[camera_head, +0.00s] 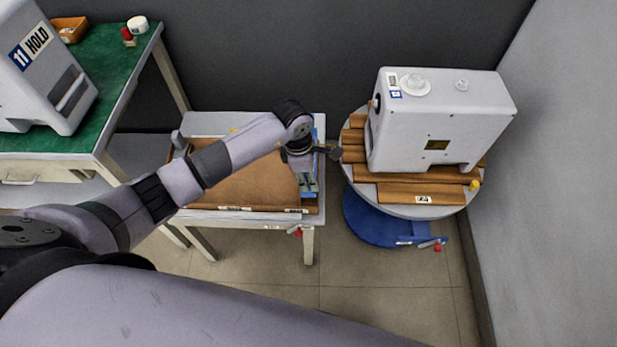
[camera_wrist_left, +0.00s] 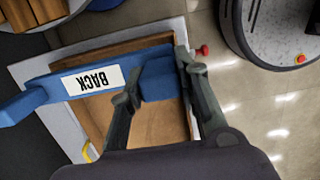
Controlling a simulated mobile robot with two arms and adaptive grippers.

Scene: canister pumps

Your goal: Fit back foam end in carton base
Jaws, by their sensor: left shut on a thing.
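The blue foam end (camera_wrist_left: 53,88) has a white BACK label, upside down in the left wrist view. My left gripper (camera_head: 308,184) is shut on one end block of the foam; its fingers (camera_wrist_left: 158,82) straddle that block. In the head view a strip of the foam (camera_head: 317,150) shows beside my wrist, at the right side of the brown carton base (camera_head: 240,185). The carton base also shows under the foam in the left wrist view (camera_wrist_left: 160,123). I cannot tell whether the foam touches the base. My right gripper is not in view.
The carton base lies on a light table (camera_head: 215,124). To the right, a white pump (camera_head: 440,125) stands on wooden slats on a round blue-based turntable (camera_head: 375,222). A green bench (camera_head: 110,65) at left holds another white unit (camera_head: 35,75) marked HOLD.

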